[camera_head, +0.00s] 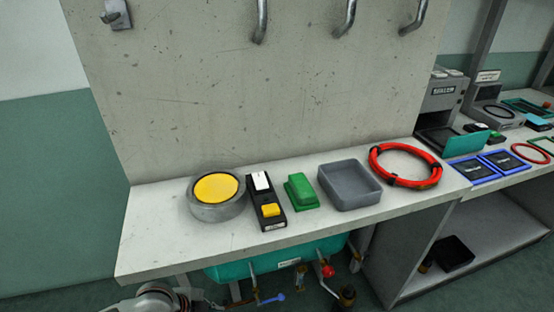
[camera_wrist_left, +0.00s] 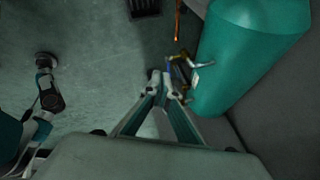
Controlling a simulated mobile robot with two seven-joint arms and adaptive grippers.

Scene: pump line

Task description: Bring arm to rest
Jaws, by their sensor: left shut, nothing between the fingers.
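My left gripper (camera_wrist_left: 166,88) shows in the left wrist view with its two fingertips together and nothing between them. It points down toward the floor, to the left of the teal tank (camera_wrist_left: 240,50) and its fittings. I cannot tell whether the fingertips touch the fittings. In the head view only a grey and white piece of my arm (camera_head: 152,300) shows at the bottom left, below the bench front edge. The teal tank also shows in the head view (camera_head: 270,262) under the bench. My right gripper is not seen.
The bench (camera_head: 150,245) carries a round yellow-topped button (camera_head: 216,187), a black switch box (camera_head: 266,203), a green block (camera_head: 299,191), a grey tray (camera_head: 349,200) and a red ring (camera_head: 436,181). Valves, one with a red knob (camera_head: 327,270), hang below. Hooks (camera_head: 262,22) are above.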

